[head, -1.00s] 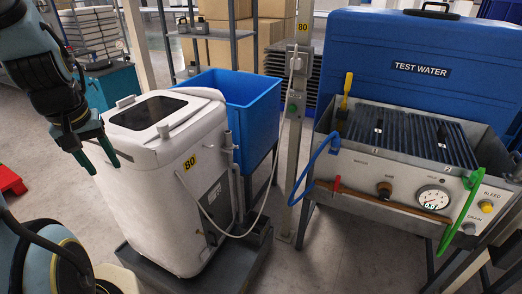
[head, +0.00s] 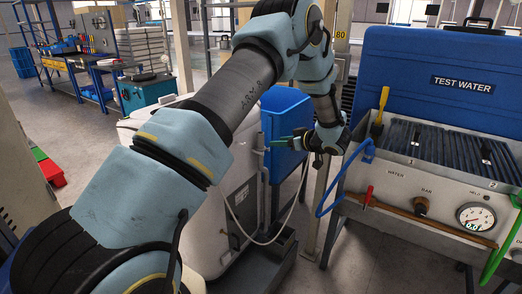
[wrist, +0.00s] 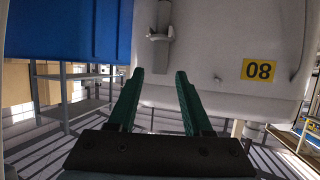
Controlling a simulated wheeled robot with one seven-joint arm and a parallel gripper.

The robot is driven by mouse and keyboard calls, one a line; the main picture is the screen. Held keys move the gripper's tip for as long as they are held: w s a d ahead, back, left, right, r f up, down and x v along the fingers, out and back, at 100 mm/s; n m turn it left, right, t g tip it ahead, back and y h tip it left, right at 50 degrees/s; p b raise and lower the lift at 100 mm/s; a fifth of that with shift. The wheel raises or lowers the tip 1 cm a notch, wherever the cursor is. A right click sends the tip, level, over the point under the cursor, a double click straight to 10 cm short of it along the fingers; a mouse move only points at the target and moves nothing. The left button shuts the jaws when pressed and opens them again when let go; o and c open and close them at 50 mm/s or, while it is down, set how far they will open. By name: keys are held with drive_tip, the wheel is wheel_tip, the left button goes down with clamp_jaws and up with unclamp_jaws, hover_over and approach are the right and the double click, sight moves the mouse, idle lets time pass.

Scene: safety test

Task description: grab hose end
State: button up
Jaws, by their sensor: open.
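A blue hose (head: 341,181) hangs in a loop at the left side of the test-water bench, its upper end at the trough's rim. A green hose (head: 505,245) hangs at the bench's right front. A thin pale hose (head: 294,213) sags between the white tank (head: 227,239) and the post. I cannot tell which hose end is meant. My gripper (head: 274,144) is open, left of the blue hose and in front of the blue bin. In the wrist view its two green fingers (wrist: 160,73) are apart with nothing between them, pointing at the white tank and its upright pipe (wrist: 161,22).
The test-water bench (head: 386,216) with gauge and knobs fills the right. A metal post (head: 318,203) stands between it and the blue bin (head: 285,112). My arm covers much of the tank. Shelving and a blue-green cabinet (head: 146,92) stand at the back left.

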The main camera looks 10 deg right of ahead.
sight(263, 141)
drive_tip(key=p+x, duration=0.1)
drive_tip(key=x, duration=0.4)
drive_tip(key=shift+w+a+r, duration=0.1)
drive_tip(key=shift+w+a, duration=0.1)
drive_tip(key=shift+a, duration=0.05)
drive_tip(key=shift+p+x, duration=0.95)
drive_tip(key=shift+x, duration=1.45)
clamp_jaws()
